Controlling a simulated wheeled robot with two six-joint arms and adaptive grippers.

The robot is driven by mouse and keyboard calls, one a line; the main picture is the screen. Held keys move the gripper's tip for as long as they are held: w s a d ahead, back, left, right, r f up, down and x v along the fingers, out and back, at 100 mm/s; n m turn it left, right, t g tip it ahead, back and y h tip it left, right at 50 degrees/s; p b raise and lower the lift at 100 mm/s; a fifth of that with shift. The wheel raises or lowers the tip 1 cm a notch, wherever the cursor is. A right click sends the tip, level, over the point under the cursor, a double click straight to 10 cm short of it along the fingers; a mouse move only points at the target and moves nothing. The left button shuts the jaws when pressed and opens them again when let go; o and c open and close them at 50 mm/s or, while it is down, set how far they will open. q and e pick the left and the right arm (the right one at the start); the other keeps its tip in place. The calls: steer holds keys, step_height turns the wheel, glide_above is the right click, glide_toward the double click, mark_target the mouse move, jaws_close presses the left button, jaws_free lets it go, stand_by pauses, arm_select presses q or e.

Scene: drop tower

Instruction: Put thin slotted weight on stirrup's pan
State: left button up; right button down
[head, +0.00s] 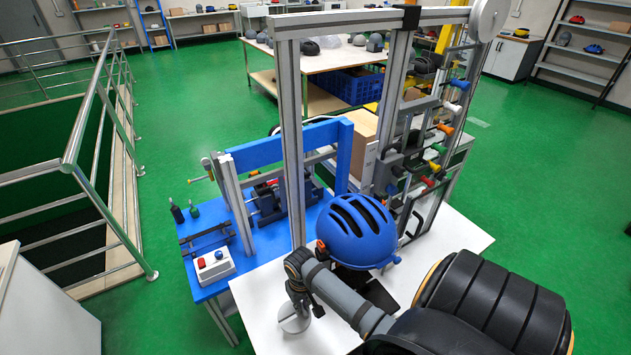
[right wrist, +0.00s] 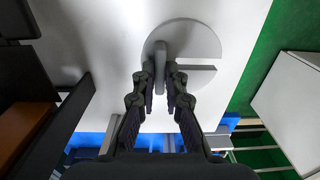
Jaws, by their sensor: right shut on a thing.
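The thin slotted weight is a grey disc (head: 292,321) low in the middle of the head view, over the white table (head: 470,240). In the right wrist view the disc (right wrist: 200,42) shows its slot opening to the right and a raised grip bar near its left edge. My right gripper (right wrist: 161,78) is shut on that bar, with one finger on each side. In the head view my right gripper (head: 301,298) is above the disc, partly hidden by its own wrist. I cannot tell whether the disc touches the table. I cannot make out the stirrup or its pan. My left gripper is not in view.
A blue helmet (head: 357,230) sits just behind my right wrist. An aluminium upright (head: 291,150) stands behind the weight. A blue bench (head: 205,262) with a red-button box (head: 214,267) is at left. The rack with coloured knobs (head: 436,165) stands at right.

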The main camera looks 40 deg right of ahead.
steer(key=shift+w+a+f, duration=0.1)
steer(key=shift+w+f, duration=0.6)
steer(key=shift+f, duration=0.05)
steer(key=f, duration=0.3)
steer(key=shift+w+f, duration=0.3)
steer(key=shift+f, duration=0.05)
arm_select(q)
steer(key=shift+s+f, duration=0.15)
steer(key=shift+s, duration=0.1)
arm_select(e)
steer(key=c, duration=1.9)
jaws_free()
steer(key=shift+s+f, duration=0.15)
steer(key=o, duration=0.5)
